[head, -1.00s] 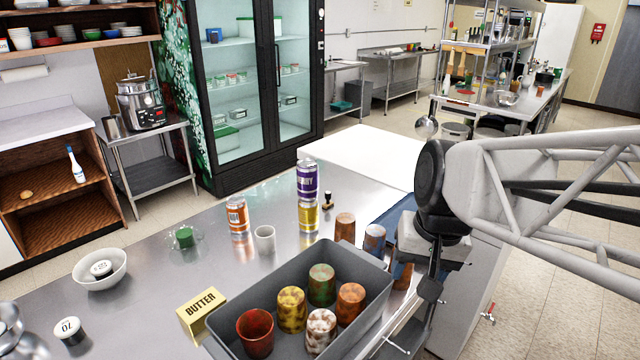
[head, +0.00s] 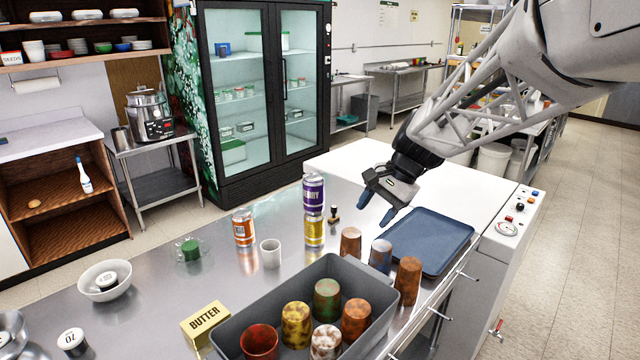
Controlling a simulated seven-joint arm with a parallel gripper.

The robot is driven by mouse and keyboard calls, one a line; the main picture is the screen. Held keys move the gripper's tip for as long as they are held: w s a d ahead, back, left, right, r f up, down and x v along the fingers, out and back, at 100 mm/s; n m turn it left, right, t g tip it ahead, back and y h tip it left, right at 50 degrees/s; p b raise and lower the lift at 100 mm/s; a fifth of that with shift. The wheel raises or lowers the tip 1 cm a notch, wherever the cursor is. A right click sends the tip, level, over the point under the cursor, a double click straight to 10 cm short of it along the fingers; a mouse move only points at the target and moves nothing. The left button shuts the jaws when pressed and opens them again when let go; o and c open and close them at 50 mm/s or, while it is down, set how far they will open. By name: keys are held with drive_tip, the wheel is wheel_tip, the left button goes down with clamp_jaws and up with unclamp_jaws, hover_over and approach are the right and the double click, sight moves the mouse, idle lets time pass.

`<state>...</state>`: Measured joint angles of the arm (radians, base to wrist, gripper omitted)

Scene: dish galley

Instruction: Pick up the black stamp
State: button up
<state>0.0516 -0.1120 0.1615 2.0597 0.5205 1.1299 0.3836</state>
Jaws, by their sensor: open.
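The black stamp (head: 334,214) stands upright on the steel counter, small and dark with a knob-like handle. It is just right of the stacked purple can (head: 313,194) and yellow can (head: 314,231). My gripper (head: 378,211) is open and empty, its two blue fingertips pointing down and to the left. It is to the right of the stamp and appears higher than the counter, apart from the stamp. Nothing hides the stamp in the head view.
A blue tray (head: 432,244) and several mottled cups, one a brown cup (head: 351,242), are right of the stamp. A grey bin (head: 246,312) of cups stands in front. A white cup (head: 270,252) and orange can (head: 243,228) are to the left. A white surface (head: 350,160) lies behind.

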drive_tip(key=w+a+f+m+y, duration=0.1)
drive_tip(key=w+f+m+y, duration=0.2)
drive_tip(key=w, duration=0.8)
drive_tip(key=w+a+f+m+y, duration=0.15)
drive_tip(key=w+f, duration=0.35)
drive_tip(key=w, duration=0.6)
drive_tip(key=m+y, duration=0.4)
drive_tip(key=m, duration=0.2)
approach(334, 214)
drive_tip(key=a, duration=0.4)
drive_tip(key=shift+w+r, duration=0.3)
drive_tip(key=shift+w, duration=0.1)
drive_tip(key=shift+x, duration=1.25)
drive_tip(key=shift+f, duration=0.1)
drive_tip(key=shift+h, duration=0.25)
drive_tip(key=shift+x, duration=2.55)
drive_tip(key=shift+w, duration=0.1)
drive_tip(key=shift+c, duration=0.2)
drive_tip(key=c, duration=0.9)
